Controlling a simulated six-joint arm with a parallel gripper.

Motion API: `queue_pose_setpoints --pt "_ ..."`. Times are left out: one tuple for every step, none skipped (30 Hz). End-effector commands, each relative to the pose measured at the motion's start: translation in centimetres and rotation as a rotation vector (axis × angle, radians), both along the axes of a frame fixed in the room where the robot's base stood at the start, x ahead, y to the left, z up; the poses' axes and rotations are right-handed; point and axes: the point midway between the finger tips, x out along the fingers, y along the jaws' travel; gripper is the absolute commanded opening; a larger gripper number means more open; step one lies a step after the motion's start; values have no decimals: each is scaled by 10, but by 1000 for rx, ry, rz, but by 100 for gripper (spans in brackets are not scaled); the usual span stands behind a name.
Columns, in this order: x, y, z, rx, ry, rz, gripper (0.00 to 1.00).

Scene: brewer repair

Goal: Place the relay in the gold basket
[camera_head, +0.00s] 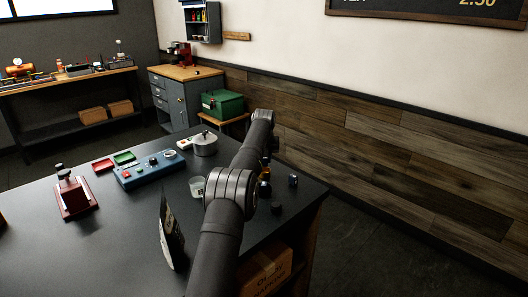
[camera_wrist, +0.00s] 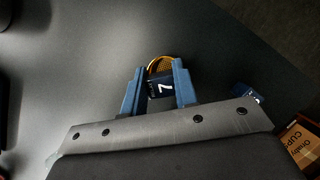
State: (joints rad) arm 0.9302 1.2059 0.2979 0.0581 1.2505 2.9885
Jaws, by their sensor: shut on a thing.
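My gripper (camera_wrist: 158,70) has blue fingers on both sides of a dark blue block with a white mark, the relay (camera_wrist: 160,86), and is shut on it. The gold basket (camera_wrist: 155,64) shows as a curved golden mesh rim just beyond the relay in the wrist view. The relay hides most of it, so I cannot tell whether the relay is over it or inside it.
A second dark blue block (camera_wrist: 249,94) stands right of my gripper; it also shows in the head view (camera_head: 293,180). A cardboard box (camera_wrist: 302,142) is below the table edge. A glass cup (camera_head: 197,187), a blue control panel (camera_head: 150,171) and a tamper stand (camera_head: 73,196) are farther left.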

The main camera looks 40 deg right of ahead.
Motion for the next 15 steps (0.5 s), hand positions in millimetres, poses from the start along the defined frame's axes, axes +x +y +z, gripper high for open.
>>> queue_pose_setpoints --pt "0 0 -4 1 1 0 5" --pt "0 0 -6 1 1 0 5" --pt "0 0 -8 1 1 0 5" --pt "0 0 -9 1 1 0 5" --pt "0 0 -10 0 0 0 5" --pt "0 0 -12 0 0 0 5" --pt "0 0 -12 0 0 0 5" --pt "0 0 -13 0 0 0 5" --pt "0 0 -13 0 0 0 5" --pt "0 0 -13 0 0 0 5" --pt "0 0 -13 0 0 0 5" --pt "0 0 -13 0 0 0 5" --pt "0 0 -13 0 0 0 5" --pt "0 0 -13 0 0 0 5" --pt "0 0 -13 0 0 0 5"
